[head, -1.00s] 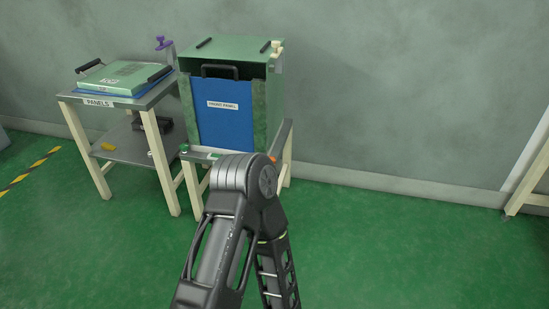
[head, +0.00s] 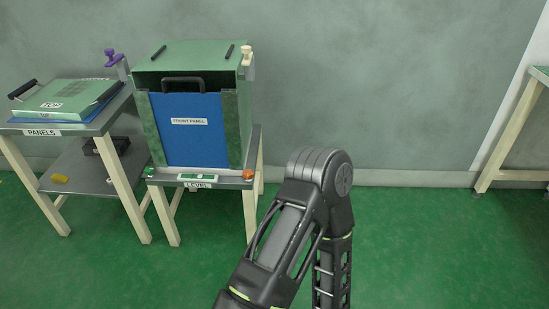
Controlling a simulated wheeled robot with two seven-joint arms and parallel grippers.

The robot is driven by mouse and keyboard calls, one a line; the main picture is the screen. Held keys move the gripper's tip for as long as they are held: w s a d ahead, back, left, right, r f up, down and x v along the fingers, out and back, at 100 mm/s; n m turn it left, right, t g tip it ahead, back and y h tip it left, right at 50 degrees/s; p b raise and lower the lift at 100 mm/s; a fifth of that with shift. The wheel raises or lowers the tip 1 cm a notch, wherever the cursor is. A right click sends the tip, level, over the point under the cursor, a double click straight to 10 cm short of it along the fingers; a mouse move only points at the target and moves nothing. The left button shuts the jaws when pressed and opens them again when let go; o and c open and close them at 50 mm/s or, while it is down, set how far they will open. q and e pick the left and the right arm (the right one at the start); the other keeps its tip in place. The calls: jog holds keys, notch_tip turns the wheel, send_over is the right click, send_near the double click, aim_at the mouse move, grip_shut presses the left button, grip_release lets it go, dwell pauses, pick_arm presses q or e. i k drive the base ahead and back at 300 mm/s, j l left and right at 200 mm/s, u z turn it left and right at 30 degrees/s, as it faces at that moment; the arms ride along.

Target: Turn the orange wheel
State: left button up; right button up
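The orange wheel (head: 248,174) is a small orange-red knob at the front right corner of the table top, under the green box (head: 204,55). The blue front panel (head: 186,145), with a black handle on top, covers most of the box's front. A green level strip (head: 197,177) lies along the table's front edge above a label reading LEVEL. One of my arms rises in the foreground, right of the wheel and apart from it. Neither gripper shows in the head view.
The panels table (head: 78,131) stands at the left with a green panel (head: 67,96) on top and a purple-topped item (head: 113,58) at its back. Green floor (head: 440,255) is free at the right. Another table (head: 508,130) stands at the far right by the wall.

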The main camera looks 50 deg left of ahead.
aim_at(248, 174)
jog(key=j+z, duration=0.1)
jog(key=j, duration=0.4)
jog(key=k+j, duration=0.15)
jog(key=j, duration=0.4)
jog(key=j+z, duration=0.15)
jog(key=j, duration=0.35)
jog(key=k+j, duration=0.15)
jog(key=j, duration=0.35)
jog(key=z, duration=0.05)
